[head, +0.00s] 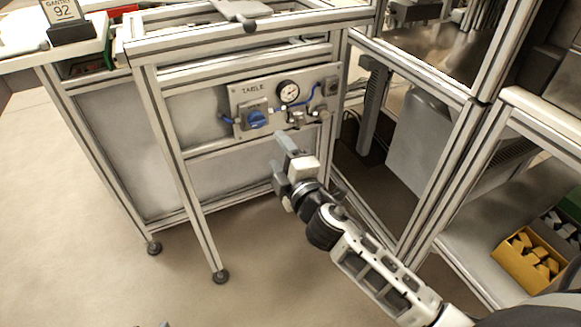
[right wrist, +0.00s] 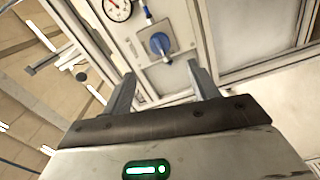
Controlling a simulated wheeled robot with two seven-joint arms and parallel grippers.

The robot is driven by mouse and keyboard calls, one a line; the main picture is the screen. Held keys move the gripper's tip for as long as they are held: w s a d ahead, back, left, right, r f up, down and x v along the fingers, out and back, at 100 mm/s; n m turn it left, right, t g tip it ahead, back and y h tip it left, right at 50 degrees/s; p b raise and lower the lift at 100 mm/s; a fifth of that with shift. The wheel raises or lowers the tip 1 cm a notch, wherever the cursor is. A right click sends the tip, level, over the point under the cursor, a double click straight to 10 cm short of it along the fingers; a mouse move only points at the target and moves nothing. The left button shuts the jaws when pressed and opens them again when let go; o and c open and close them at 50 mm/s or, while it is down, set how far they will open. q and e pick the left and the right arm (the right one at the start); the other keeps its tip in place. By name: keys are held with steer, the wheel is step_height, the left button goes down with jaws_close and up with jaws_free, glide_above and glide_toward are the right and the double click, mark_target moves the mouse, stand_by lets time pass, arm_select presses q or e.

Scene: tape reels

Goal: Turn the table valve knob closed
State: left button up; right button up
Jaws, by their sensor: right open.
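The table valve knob (head: 257,119) is a blue round knob on a grey panel (head: 243,93) marked TABLE, on the front of the metal frame. My right gripper (head: 278,158) is open and empty, in front of and below the panel, apart from the knob. In the right wrist view the blue knob (right wrist: 160,43) shows ahead, beyond the gap between the two fingers (right wrist: 162,88). The knob's exact turn angle is too small to tell. My left gripper does not show clearly in the head view.
A pressure gauge (head: 289,92) and blue hoses sit beside the knob on the panel. Frame posts (head: 178,170) stand at left. At right are more frames and a yellow bin (head: 528,262) on a low shelf. The space between gripper and panel looks clear.

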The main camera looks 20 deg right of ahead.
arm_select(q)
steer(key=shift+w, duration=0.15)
arm_select(e)
steer(key=s, duration=0.5)
steer(key=shift+d, duration=0.1)
arm_select(q)
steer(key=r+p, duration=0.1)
steer(key=p, duration=0.2)
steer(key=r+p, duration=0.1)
steer(key=p, duration=0.3)
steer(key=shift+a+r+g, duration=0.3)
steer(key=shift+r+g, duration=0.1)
arm_select(e)
steer(key=s+a+f+m+g+y, duration=0.1)
steer(key=s+a+f+m+g, duration=0.1)
steer(key=s+m, duration=0.5)
steer(key=s+a+f+m+g+y, duration=0.2)
steer(key=s+a+f+m+g, duration=0.1)
steer(key=s+m, duration=0.4)
steer(key=s+f+g, duration=0.1)
steer(key=s+g, duration=0.1)
steer(key=shift+s+f, duration=0.3)
steer(key=shift+s, duration=0.1)
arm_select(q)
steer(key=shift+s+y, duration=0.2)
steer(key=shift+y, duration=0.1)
